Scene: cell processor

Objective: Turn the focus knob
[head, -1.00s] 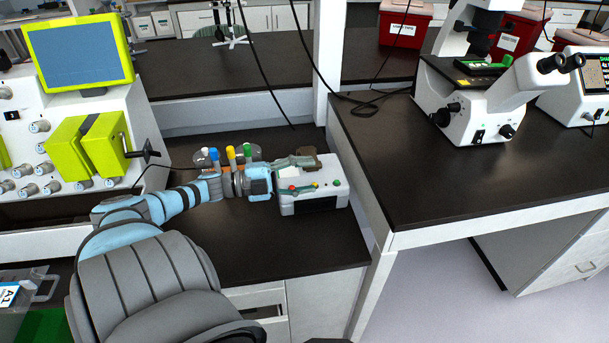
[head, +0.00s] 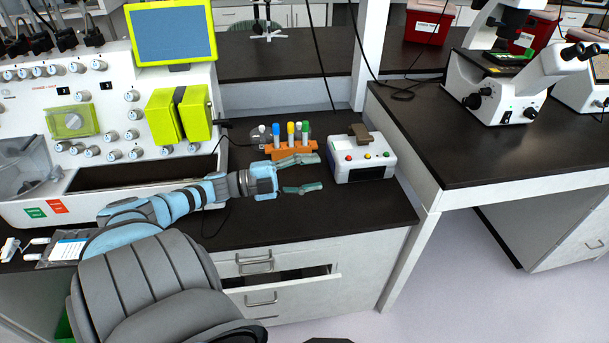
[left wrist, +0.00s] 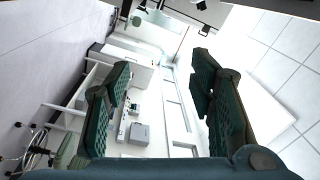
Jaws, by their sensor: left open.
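The white microscope (head: 500,92) stands on the dark bench at the right in the head view. A black focus knob (head: 472,101) shows low on its left side, and another dark knob (head: 530,114) sits low on its front right. My left gripper (head: 318,172) is open and empty, its two green-grey fingers spread over the left bench, well away from the microscope. In the left wrist view the open fingers (left wrist: 162,70) frame distant furniture and floor; I cannot make out the knob there. My right gripper is not in view.
A small white device with coloured buttons (head: 376,168) stands just right of my left fingers. An orange rack of tubes (head: 290,154) is behind them. A large white machine with a screen (head: 172,32) fills the left. Dark bench (head: 440,160) in front of the microscope is clear.

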